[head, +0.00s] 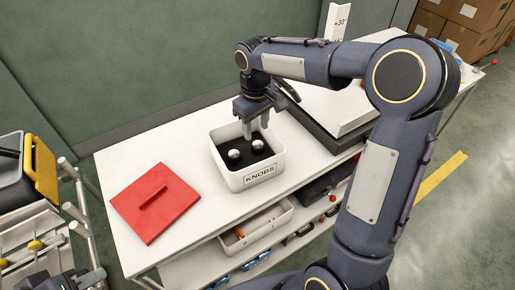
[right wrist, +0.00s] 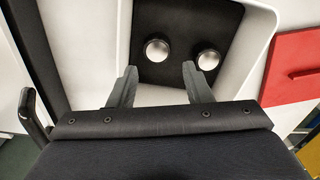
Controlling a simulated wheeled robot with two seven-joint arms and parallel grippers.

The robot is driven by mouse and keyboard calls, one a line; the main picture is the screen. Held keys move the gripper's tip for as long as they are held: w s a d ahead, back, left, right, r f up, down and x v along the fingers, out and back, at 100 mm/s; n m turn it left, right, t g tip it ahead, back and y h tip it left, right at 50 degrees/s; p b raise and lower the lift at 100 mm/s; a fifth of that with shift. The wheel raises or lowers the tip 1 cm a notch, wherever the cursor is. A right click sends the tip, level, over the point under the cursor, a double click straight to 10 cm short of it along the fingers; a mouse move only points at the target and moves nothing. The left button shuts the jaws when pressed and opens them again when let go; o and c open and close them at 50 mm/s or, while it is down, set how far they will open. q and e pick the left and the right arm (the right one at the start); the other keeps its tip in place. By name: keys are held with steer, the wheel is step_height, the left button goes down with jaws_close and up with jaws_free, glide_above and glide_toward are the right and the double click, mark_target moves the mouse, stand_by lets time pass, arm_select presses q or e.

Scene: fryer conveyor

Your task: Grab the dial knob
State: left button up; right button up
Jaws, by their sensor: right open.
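Two round silver knobs sit on a black pad inside a white bin labelled KNOBS (head: 264,175). In the head view one knob (head: 234,155) is at the left and the other knob (head: 258,145) at the right. My right gripper (head: 256,130) is open and empty, pointing down over the bin's far side. In the right wrist view, the left-hand knob (right wrist: 157,49) lies ahead of the gap between the fingers (right wrist: 159,68); the right-hand knob (right wrist: 208,60) lies outside it. A dark part at the bottom left may be my left gripper (head: 78,280); its jaws are unclear.
A red lid with a handle (head: 155,203) lies on the white table left of the bin. A black and white device (head: 335,115) stands close on the right. A lower shelf holds a white tray (head: 256,229). A metal rack with yellow handles is at far left.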

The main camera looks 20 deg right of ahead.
mark_target(258, 144)
steer(key=f, duration=0.6)
steer(key=shift+s+d+f+p, duration=0.15)
steer(key=shift+d+f+p, duration=0.05)
steer(key=shift+d+p, duration=0.1)
steer(key=shift+c, duration=0.2)
steer(key=c, duration=0.7)
